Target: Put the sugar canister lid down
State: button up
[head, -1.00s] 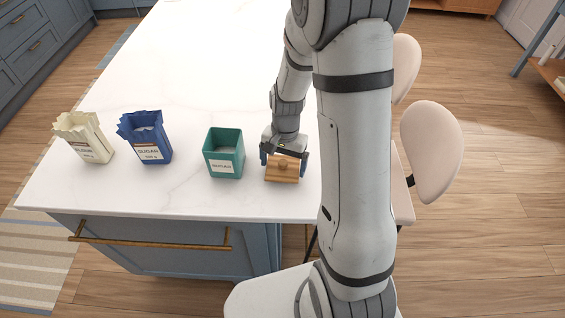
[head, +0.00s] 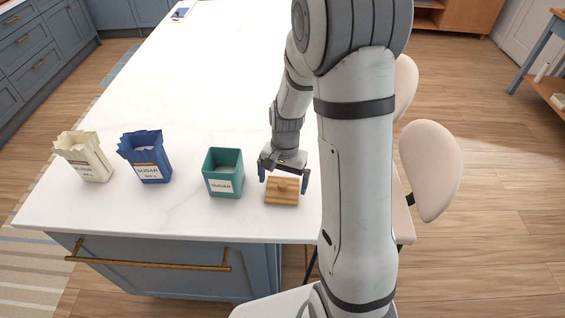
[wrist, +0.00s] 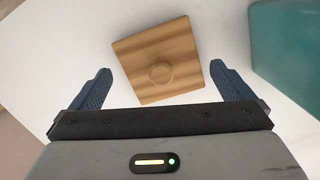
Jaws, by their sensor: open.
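The sugar canister lid (head: 282,196) is a square wooden lid with a round knob. It lies on the white counter, right of the canister. In the wrist view the lid (wrist: 150,50) lies knob up, a little turned, ahead of and between the open fingers. My gripper (head: 284,180) is open and empty, just above and behind the lid; its two blue fingers also show in the wrist view (wrist: 160,80). The teal sugar canister (head: 223,177) stands upright with its top open and a SUGAR label on the front. It also shows in the wrist view (wrist: 295,45).
A blue sugar bag (head: 146,160) and a cream paper bag (head: 84,158) stand open to the left of the canister. The counter (head: 190,75) is bare behind them. Its front edge runs just before the lid, and pale chairs (head: 430,165) stand at the right.

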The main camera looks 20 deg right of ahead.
notch_tip(320, 180, up, 10)
jog(key=s+r+n+t, duration=0.4)
jog(key=s+r+n, duration=0.3)
jog(key=s, duration=0.7)
notch_tip(320, 180, up, 3)
jog(key=shift+s+a+f+t+h+b, duration=0.1)
jog(key=shift+s+a+t+h+b, duration=0.2)
jog(key=shift+s+h+b, duration=0.1)
jog(key=shift+c, duration=0.6)
dwell(0.4)
